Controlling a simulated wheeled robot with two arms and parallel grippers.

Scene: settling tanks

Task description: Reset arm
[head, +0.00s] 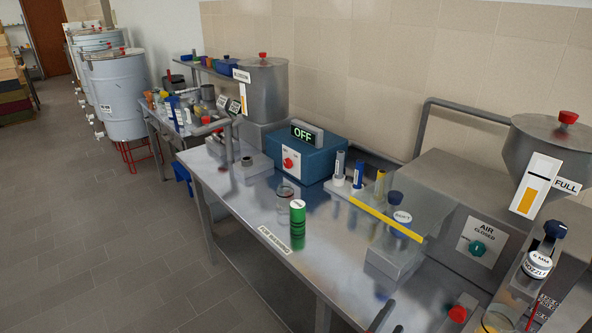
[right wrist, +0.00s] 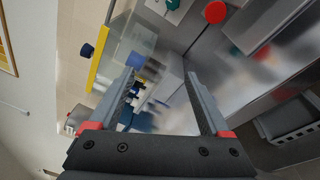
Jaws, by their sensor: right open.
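My right gripper (right wrist: 160,78) is open in the right wrist view. Its two grey fingers stand wide apart with red parts at their bases, and nothing is held between them. Beyond the fingers, small bottles and a shiny steel surface show, tilted and partly blurred. In the head view, dark tips of the right gripper (head: 389,316) seem to show at the bottom edge, over the front of the steel bench (head: 232,213). The rest of that arm is out of the picture. My left gripper is not in view.
A steel hopper (head: 548,140) is at right. Open floor (head: 90,230) lies left.

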